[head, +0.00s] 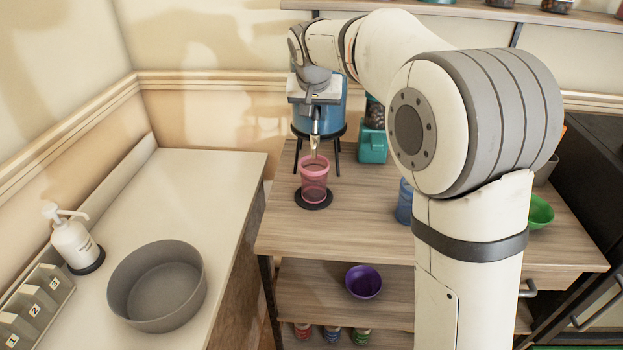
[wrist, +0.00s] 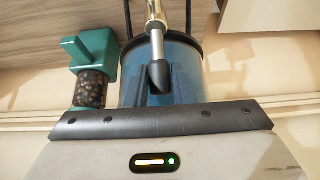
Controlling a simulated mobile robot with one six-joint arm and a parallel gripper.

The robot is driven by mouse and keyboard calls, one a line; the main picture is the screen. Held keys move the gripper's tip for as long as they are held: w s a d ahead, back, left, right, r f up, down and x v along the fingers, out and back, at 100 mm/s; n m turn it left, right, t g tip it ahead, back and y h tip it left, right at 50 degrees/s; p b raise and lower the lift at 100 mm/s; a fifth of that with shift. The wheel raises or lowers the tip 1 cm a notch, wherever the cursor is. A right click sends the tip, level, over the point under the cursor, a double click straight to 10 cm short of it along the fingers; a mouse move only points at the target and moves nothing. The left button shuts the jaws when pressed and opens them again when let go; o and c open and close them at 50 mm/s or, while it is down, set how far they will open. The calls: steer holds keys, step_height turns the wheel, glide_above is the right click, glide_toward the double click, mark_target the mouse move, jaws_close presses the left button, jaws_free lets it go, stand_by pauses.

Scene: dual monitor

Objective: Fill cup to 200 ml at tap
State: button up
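A pink translucent cup (head: 314,184) stands upright on a round black coaster (head: 313,204), below the metal tap (head: 314,143) of a blue dispenser (head: 327,118) on black legs. I cannot tell the cup's liquid level or whether water runs. My gripper (head: 314,90) is at the front of the dispenser, above the tap spout. The wrist view shows the blue tank (wrist: 212,75), the metal spout (wrist: 156,18) and a black-tipped lever (wrist: 158,76) close in front of my gripper.
A teal grinder (head: 373,146) with beans stands right of the dispenser. A blue cup (head: 404,203) and green bowl (head: 540,212) sit farther right, partly behind my arm. A purple bowl (head: 363,282) is on the lower shelf. The left counter holds a grey basin (head: 157,300) and pump bottle (head: 74,240).

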steer(key=shift+c, duration=1.2)
steer(key=shift+b, duration=0.4)
steer(key=shift+s+r+t+b, duration=0.1)
steer(key=shift+s+t+b, duration=0.35)
steer(key=shift+b, duration=1.45)
steer(key=shift+s+r+t+b, duration=0.1)
steer(key=shift+t+b, duration=0.65)
steer(key=shift+b, duration=1.15)
steer(key=shift+s+t+b, duration=0.3)
steer(key=shift+t+b, duration=0.3)
steer(key=shift+b, duration=1.3)
steer(key=shift+s+f+t+b, duration=0.1)
steer(key=shift+s+t+b, duration=0.45)
steer(key=shift+b, duration=2)
steer(key=shift+s+t+b, duration=0.1)
steer(key=shift+t+b, duration=0.75)
steer(key=shift+b, duration=1.7)
